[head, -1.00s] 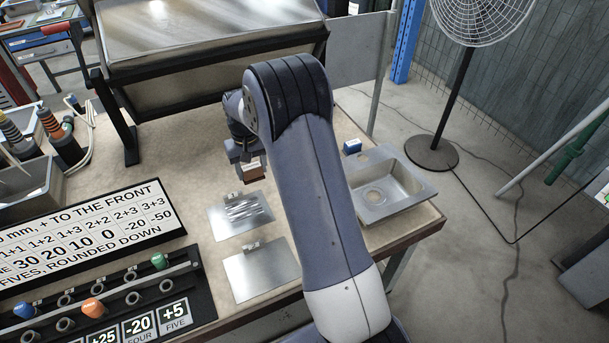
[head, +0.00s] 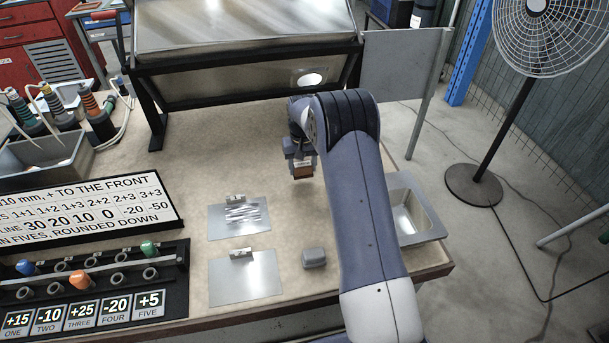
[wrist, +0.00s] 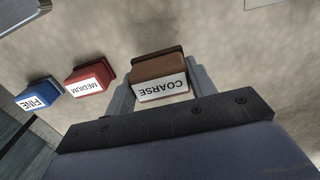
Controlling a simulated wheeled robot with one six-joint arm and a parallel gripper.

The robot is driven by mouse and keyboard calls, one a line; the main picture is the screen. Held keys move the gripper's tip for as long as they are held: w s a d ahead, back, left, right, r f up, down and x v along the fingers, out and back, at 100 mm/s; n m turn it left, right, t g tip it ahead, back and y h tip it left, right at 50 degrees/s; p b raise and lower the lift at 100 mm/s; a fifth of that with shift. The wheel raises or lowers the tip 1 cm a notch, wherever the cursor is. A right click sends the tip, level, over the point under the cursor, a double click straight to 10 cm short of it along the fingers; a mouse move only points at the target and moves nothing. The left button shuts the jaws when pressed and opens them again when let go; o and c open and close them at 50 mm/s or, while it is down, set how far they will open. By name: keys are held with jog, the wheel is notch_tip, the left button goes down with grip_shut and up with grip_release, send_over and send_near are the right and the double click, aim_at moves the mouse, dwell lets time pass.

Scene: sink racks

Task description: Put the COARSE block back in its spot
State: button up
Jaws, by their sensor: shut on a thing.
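The COARSE block (wrist: 160,75), brown with a white label, is between the two fingers of my gripper (wrist: 163,92) in the wrist view. The gripper is shut on it. In the head view my gripper (head: 302,165) holds the brown block (head: 302,172) above the bench (head: 200,160), right of the upper metal plate. In the wrist view the red MEDIUM block (wrist: 89,78) and the blue FINE block (wrist: 39,95) stand in a line to the left of the held block. Both are hidden behind my arm in the head view. No marked spot for COARSE can be made out.
Two metal plates, the upper scratched (head: 238,220) and the lower plain (head: 245,278), lie left of the arm. A small grey block (head: 314,257) sits near the bench front. A sink (head: 432,232) is at right, a peg rack (head: 100,265) at left.

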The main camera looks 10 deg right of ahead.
aim_at(303, 175)
jog(key=shift+f+p, duration=0.3)
jog(key=shift+f, duration=1.8)
jog(key=shift+f, duration=0.1)
jog(key=o, duration=0.9)
notch_tip(303, 175, up, 12)
jog(key=shift+r+b, duration=0.1)
jog(key=shift+b, duration=0.8)
